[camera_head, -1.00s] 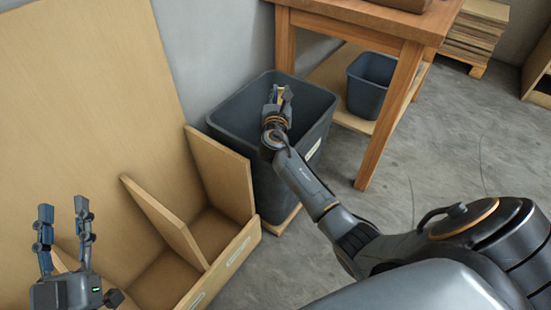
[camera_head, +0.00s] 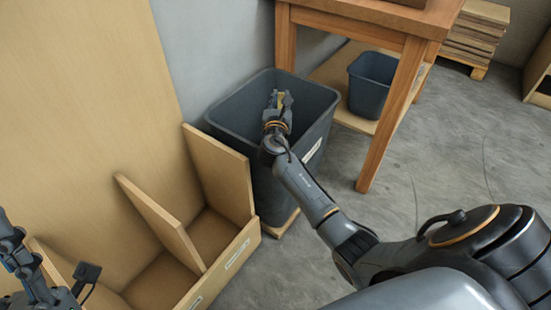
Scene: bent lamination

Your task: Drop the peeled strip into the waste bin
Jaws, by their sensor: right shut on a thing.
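The dark grey waste bin (camera_head: 268,188) stands open against the wall, with a pale label on its side. My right gripper (camera_head: 279,95) is over the bin's opening, shut on a small yellowish piece (camera_head: 281,99), which looks like the peeled strip. Only a little of the strip shows between the fingers; the rest is hidden. My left gripper (camera_head: 12,240) is partly in view at the lower left edge, cut off by the frame, and its fingers cannot be made out clearly.
A wooden divided rack (camera_head: 232,262) stands left of the bin, before a tall leaning panel (camera_head: 85,110). A wooden table (camera_head: 385,120) with a smaller bin (camera_head: 371,88) on its lower shelf is at the right. Concrete floor (camera_head: 450,160) is clear there.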

